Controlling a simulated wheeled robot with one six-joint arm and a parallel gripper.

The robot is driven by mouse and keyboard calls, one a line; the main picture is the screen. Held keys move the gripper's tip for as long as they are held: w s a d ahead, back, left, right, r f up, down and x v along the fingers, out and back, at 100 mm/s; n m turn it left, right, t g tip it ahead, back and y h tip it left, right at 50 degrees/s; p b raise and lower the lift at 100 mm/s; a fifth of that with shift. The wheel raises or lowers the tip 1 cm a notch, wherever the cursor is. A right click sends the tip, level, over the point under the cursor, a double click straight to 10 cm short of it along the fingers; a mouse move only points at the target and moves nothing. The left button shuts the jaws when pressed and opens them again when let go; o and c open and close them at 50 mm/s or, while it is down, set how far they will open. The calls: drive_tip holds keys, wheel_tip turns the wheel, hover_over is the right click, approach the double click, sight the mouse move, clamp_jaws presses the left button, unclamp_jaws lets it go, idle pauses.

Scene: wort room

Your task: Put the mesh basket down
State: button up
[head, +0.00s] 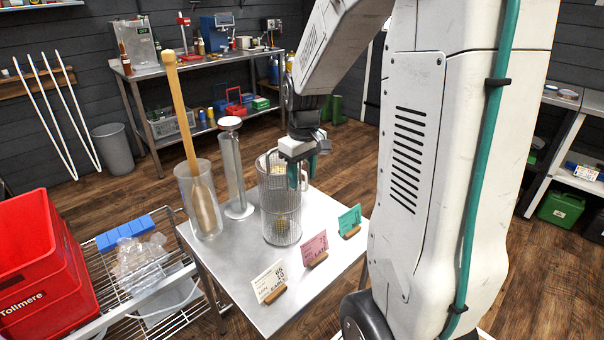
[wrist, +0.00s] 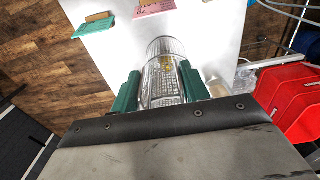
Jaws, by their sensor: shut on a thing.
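The mesh basket (head: 281,215) is a tall, upright wire cylinder at the small steel table (head: 240,290). Something yellowish shows inside it. My gripper (head: 299,178) has green fingers and is shut on the upper part of the basket. In the wrist view the basket (wrist: 165,88) lies between the two green fingers of my gripper (wrist: 160,92). The basket's lower end is at or just above the table top; I cannot tell whether it touches.
A clear cylinder (head: 186,207) with a wooden paddle (head: 184,120) and a slim cylinder (head: 234,175) stand left of the basket. White (head: 269,280), pink (head: 314,247) and green (head: 349,218) cards line the front edge. A wire rack with red crates (head: 40,260) adjoins at left.

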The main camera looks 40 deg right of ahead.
drive_tip(key=shift+f, duration=0.15)
drive_tip(key=o, duration=1.1)
wheel_tip(320, 180, up, 12)
drive_tip(key=shift+s+f, duration=0.15)
drive_tip(key=shift+f, duration=0.05)
drive_tip(key=shift+t, duration=0.5)
drive_tip(key=s+a, duration=0.5)
drive_tip(key=s, duration=0.1)
drive_tip(key=s+a, duration=0.6)
drive_tip(key=s, duration=0.1)
drive_tip(key=s+a, duration=0.6)
drive_tip(key=s, duration=0.1)
drive_tip(key=shift+a+f, duration=0.25)
drive_tip(key=shift+f, duration=0.15)
